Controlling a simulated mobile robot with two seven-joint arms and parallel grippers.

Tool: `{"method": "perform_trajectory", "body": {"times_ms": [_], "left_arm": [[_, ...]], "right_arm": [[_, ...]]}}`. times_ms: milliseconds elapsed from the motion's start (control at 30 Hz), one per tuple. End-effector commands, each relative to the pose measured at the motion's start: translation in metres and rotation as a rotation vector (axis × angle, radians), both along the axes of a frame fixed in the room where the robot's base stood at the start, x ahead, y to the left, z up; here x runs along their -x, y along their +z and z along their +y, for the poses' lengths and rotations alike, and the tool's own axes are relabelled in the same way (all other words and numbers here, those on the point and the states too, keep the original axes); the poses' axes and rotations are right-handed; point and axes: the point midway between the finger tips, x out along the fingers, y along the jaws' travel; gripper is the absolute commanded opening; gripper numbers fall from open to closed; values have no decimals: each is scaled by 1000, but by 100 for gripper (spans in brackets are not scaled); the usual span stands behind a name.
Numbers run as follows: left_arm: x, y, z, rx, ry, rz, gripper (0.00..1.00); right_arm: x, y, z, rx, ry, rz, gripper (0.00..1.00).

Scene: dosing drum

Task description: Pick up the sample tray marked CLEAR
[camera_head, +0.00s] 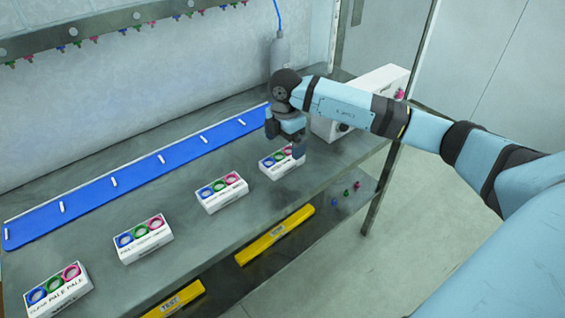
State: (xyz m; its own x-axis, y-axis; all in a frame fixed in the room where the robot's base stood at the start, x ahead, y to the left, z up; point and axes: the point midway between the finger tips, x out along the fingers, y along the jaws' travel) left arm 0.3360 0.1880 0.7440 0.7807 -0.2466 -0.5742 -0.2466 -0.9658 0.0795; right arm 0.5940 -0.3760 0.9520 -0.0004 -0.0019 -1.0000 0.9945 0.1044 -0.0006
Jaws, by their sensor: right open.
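Four white sample trays, each with blue, green and pink rings, stand in a slanting row on the grey bench. The nearest tray (58,290) has small front lettering that seems to start with CLEAR. The lettering on the second tray (143,240) and third tray (221,193) is too small to read surely. The farthest tray (279,164) is partly hidden by my right gripper (299,153), and its label is unreadable. This gripper is open, pointing down at or just above that tray's right end; I cannot tell whether it touches. My left gripper is out of view.
A blue strip (140,178) with several white pegs lies along the back. A white box (377,88) stands behind my right arm. Yellow bars (275,236) and small coloured pieces (346,193) are on a lower shelf. Bench between trays is clear.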

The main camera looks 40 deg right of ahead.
Motion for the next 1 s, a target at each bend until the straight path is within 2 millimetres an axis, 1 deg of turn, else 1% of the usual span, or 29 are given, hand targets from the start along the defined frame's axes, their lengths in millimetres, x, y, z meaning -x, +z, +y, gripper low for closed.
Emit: {"method": "perform_trajectory", "body": {"times_ms": [33, 100, 267, 367, 500, 600, 667, 833, 867, 900, 967, 1000], "left_arm": [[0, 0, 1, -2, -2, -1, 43], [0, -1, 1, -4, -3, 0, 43], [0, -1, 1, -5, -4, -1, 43], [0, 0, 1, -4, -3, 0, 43], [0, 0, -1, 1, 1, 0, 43], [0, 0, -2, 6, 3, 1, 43], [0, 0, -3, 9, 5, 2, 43], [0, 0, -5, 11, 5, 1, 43], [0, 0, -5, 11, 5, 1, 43], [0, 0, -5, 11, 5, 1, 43], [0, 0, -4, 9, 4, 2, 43], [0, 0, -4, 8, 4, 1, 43]], "right_arm": [[1, -7, 0, -1, 0, 3, 100], [0, -12, 1, -1, 1, 1, 100], [0, -19, 1, -1, 2, 0, 100], [-2, -30, 3, -2, 1, 2, 100], [-4, -52, 5, -2, 2, 2, 100], [-4, -64, 4, -1, 2, 2, 100], [-4, -67, 5, -2, 2, 1, 100], [-4, -66, 5, -2, 2, 0, 100], [-4, -66, 4, -2, 2, 0, 95], [-4, -66, 4, -2, 2, 0, 86], [-4, -66, 4, -2, 2, 0, 72], [-4, -66, 4, -2, 2, 0, 63]]}}
